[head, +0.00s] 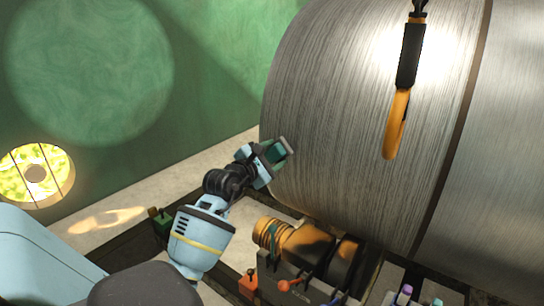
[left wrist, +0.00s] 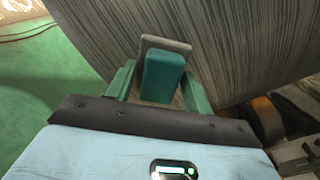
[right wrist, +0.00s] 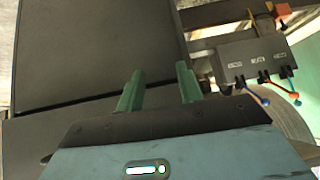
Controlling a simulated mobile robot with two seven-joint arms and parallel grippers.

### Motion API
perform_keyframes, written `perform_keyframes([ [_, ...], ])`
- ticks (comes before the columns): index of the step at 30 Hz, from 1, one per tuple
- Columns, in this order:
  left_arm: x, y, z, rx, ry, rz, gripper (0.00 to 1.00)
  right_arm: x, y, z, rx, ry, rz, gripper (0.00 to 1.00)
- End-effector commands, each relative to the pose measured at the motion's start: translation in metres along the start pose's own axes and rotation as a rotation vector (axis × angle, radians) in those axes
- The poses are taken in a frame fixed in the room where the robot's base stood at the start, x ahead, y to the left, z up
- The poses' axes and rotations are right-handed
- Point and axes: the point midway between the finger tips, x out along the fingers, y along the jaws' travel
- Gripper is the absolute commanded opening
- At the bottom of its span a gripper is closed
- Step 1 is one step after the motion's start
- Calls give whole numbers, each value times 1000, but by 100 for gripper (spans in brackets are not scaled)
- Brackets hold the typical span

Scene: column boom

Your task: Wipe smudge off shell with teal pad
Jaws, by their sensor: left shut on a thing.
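The shell (head: 350,130) is a large brushed-metal cylinder filling the right of the head view; it also shows behind the pad in the left wrist view (left wrist: 240,45). No smudge can be made out on it. My left gripper (head: 272,152) is shut on the teal pad (left wrist: 163,76), a teal block with a grey plate at its far end. The pad is at the shell's lower left edge in the head view; whether it touches is unclear. My right gripper (right wrist: 158,88) shows only in the right wrist view, open and empty, its fingers apart before a dark surface.
An orange and black tool (head: 404,75) hangs in front of the shell. Below the shell stand a copper-coloured cylindrical part (head: 300,243) and levers with coloured knobs. A grey lever box (right wrist: 250,62) is right of my right gripper. A green wall (head: 180,60) stands behind.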

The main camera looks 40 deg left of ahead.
Motion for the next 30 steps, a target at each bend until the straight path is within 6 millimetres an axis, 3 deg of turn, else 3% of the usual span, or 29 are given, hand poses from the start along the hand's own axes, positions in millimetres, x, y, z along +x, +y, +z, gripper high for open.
perform_keyframes([
  [23,13,0,0,1,0,0,34,2,-4,5,16,-9,0,36],
  [30,13,-5,8,-1,-3,0,34,0,-1,-1,5,2,1,36],
])
